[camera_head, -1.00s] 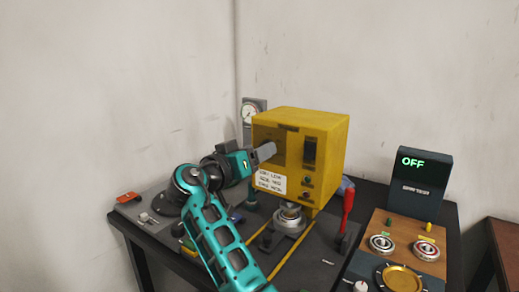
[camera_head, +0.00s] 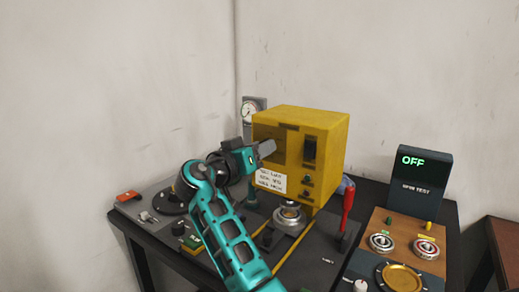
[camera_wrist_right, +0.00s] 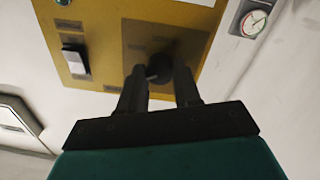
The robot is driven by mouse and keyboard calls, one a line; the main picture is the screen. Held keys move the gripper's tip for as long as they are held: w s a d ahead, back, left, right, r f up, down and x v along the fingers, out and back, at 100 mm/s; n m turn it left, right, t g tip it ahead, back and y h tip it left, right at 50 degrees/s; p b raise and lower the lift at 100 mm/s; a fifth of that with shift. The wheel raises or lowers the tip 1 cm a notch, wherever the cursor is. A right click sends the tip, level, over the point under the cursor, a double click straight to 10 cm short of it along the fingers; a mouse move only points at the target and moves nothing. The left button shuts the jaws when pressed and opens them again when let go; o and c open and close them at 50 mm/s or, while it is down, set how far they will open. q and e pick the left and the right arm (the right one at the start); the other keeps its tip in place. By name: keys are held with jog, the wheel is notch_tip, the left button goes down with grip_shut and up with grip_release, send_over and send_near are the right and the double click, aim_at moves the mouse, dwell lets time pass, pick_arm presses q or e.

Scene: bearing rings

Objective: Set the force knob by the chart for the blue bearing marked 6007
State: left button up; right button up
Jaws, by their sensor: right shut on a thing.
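The yellow press box (camera_head: 325,135) stands on the dark bench. A white chart label (camera_head: 270,181) is on its front; its text is too small to read. The dark force knob (camera_wrist_right: 158,72) sits on the box's front panel in the right wrist view, between the fingers of my right gripper (camera_wrist_right: 160,78). In the head view that gripper (camera_head: 266,148) is at the upper left of the box's front and hides the knob. It is shut on the knob. A bearing (camera_head: 290,213) sits under the press; no blue ring or 6007 marking can be made out. My left gripper is out of view.
A dial gauge (camera_head: 254,110) stands behind the box, and a red-handled lever (camera_head: 347,208) at its right. A spin-test display (camera_head: 420,180) reads OFF. Two bearings, one red-ringed (camera_head: 426,249), lie on a wooden board by a brass plate (camera_head: 402,278).

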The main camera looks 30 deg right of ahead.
jog(key=shift+c, duration=0.5)
pick_arm(q)
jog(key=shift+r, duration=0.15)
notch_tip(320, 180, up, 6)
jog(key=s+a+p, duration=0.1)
jog(key=p, duration=0.8)
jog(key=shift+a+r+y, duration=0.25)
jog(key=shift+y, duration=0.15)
pick_arm(e)
jog(key=shift+n, duration=6)
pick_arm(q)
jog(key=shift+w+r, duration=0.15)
pick_arm(e)
jog(key=shift+f, duration=0.1)
